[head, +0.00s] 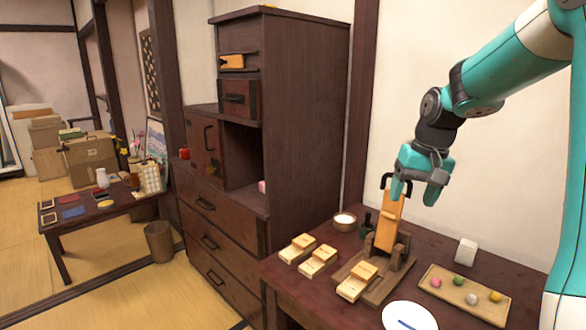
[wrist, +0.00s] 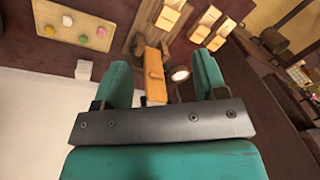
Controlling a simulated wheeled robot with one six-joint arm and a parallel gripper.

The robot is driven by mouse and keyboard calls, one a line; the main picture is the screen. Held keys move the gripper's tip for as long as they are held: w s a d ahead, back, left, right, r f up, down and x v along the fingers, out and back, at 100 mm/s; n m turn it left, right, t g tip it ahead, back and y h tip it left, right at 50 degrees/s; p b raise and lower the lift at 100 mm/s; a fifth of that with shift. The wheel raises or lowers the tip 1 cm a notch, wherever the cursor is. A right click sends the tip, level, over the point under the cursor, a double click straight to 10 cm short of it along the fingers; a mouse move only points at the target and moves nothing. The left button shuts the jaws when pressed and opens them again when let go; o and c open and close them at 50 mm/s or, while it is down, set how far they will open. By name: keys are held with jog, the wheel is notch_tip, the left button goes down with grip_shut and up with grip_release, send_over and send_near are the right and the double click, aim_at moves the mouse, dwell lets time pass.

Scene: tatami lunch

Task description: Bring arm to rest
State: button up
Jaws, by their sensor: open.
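My teal arm reaches in from the right in the head view. My gripper (head: 430,194) hangs above the dark wooden table (head: 290,286), fingers pointing down, open and empty. An upright orange wooden piece (head: 389,221) with a dark handle at its top stands on a wooden stand (head: 401,262), just left of and below the fingers. In the wrist view the gripper (wrist: 162,80) has its two fingers wide apart, and the orange piece (wrist: 155,75) shows between and beyond them. I cannot tell the exact distance between them.
Several small wooden blocks (head: 318,261) lie on the table. A tray (head: 449,292) with coloured balls, a white plate (head: 409,317), a white block (head: 466,251) and a cup (head: 344,221) are nearby. A tall dark cabinet (head: 305,110) stands behind left. Free room lies above the table.

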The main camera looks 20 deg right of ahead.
jog(key=s+a+r+n+y+p, duration=0.1)
jog(key=s+a+n, duration=0.25)
jog(key=a, duration=0.65)
jog(key=s+a+r+n+y, duration=0.1)
jog(key=s+a+n, duration=0.25)
jog(key=a, duration=0.75)
jog(key=s+a+n+g+y, duration=0.1)
jog(key=s+a+n, duration=0.5)
jog(key=s+a, duration=0.4)
jog(key=shift+s+f+p, duration=0.25)
jog(key=shift+s+p, duration=0.2)
jog(key=shift+s, duration=0.2)
